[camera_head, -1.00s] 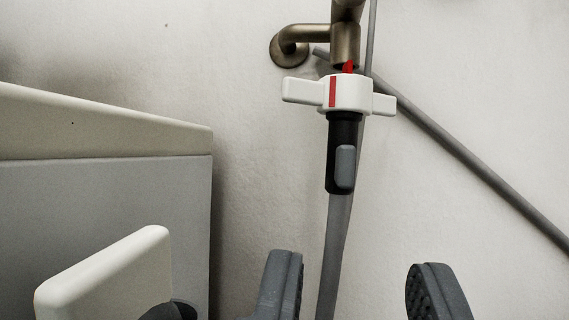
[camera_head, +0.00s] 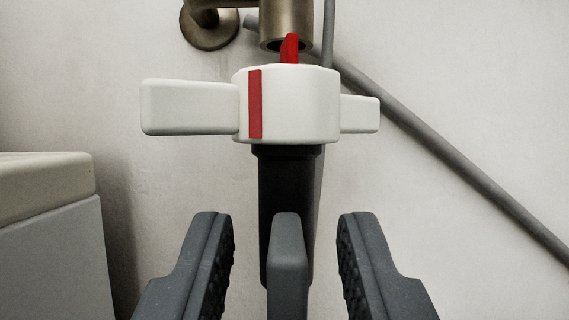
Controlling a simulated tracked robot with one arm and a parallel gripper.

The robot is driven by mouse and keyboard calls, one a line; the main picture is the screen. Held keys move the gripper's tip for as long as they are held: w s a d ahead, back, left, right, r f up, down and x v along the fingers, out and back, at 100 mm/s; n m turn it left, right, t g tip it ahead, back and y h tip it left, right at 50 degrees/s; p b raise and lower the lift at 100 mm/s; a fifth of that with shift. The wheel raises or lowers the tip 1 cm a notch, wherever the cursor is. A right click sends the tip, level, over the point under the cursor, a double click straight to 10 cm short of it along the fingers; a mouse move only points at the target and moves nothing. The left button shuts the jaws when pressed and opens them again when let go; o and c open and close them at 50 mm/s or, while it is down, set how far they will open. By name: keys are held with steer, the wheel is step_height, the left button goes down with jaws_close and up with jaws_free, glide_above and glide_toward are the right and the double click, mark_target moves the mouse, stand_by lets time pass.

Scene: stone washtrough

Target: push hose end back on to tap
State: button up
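The brass tap (camera_head: 287,22) comes from the wall at the top, its spout mouth facing down. The hose end has a white collar with two wings (camera_head: 300,105), a red stripe on its front and a red tab standing up at the spout mouth. The collar sits below the spout, apart from it in this view. My gripper (camera_head: 287,225) is open, one finger on each side of the black sleeve, with gaps on both sides. The hose below is mostly hidden.
A grey pipe or rod (camera_head: 450,165) runs diagonally along the pale wall at the right, behind the hose end. A stone-coloured trough edge (camera_head: 45,175) stands at the left. The wall right of the gripper is otherwise clear.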

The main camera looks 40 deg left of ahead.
mark_target(286, 186)
steer(key=shift+b+x, duration=0.7)
steer(key=shift+x, duration=0.65)
jaws_close()
steer(key=shift+r+x, duration=0.15)
steer(key=shift+x, duration=0.6)
steer(key=shift+r+x, duration=0.15)
steer(key=shift+x, duration=0.65)
steer(key=shift+a+r, duration=0.1)
steer(key=shift+r, duration=0.3)
jaws_free()
steer(key=shift+w, duration=0.1)
steer(key=shift+f, duration=0.1)
